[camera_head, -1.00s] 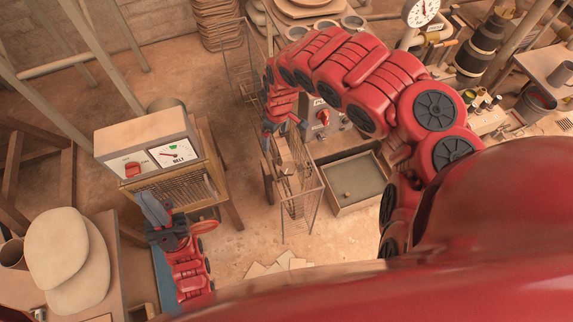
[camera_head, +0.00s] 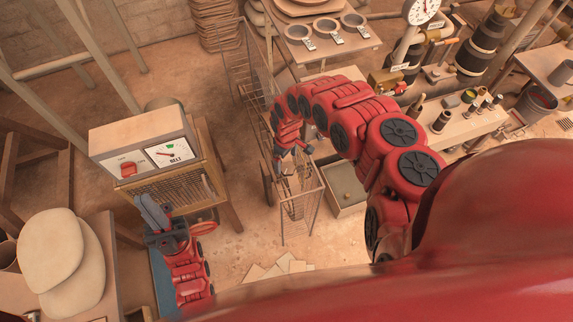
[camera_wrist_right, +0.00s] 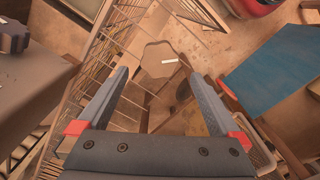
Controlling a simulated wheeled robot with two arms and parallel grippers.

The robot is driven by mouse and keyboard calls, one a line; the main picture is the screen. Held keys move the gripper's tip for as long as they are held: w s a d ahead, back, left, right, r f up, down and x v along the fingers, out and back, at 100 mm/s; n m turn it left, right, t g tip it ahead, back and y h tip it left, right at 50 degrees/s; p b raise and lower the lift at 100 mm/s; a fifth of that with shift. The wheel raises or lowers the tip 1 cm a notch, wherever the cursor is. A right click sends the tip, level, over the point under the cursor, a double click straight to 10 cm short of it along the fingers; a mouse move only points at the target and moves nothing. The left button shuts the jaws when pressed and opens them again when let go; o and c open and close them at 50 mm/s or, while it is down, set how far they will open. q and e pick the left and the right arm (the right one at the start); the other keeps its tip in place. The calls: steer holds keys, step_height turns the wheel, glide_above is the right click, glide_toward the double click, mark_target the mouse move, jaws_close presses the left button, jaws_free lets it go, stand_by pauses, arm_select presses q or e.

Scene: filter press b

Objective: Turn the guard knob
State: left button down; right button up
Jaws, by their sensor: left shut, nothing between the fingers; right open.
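A wire mesh guard (camera_head: 300,208) stands in the middle of the head view. In the right wrist view a tan, wavy-edged piece with a white label (camera_wrist_right: 160,52) shows beyond the fingertips; I cannot tell whether it is the guard knob. A dark grey lobed knob (camera_wrist_right: 14,38) shows at that view's left edge. My right gripper (camera_head: 290,165) is open and empty at the guard's upper part; its fingers also show in the right wrist view (camera_wrist_right: 160,76). My left gripper (camera_head: 152,212) is shut and empty, in front of the belt box (camera_head: 140,138).
The belt box carries a red knob (camera_head: 128,169) and a dial (camera_head: 170,153). A shelf with several bowls (camera_head: 325,27) and a bench with tools (camera_head: 455,122) stand behind.

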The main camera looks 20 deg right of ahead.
step_height(320, 180, down, 3)
steer(key=shift+r, duration=0.1)
steer(key=shift+d+f, duration=0.15)
steer(key=shift+f, duration=0.45)
steer(key=c, duration=1.4)
steer(key=shift+o, duration=0.2)
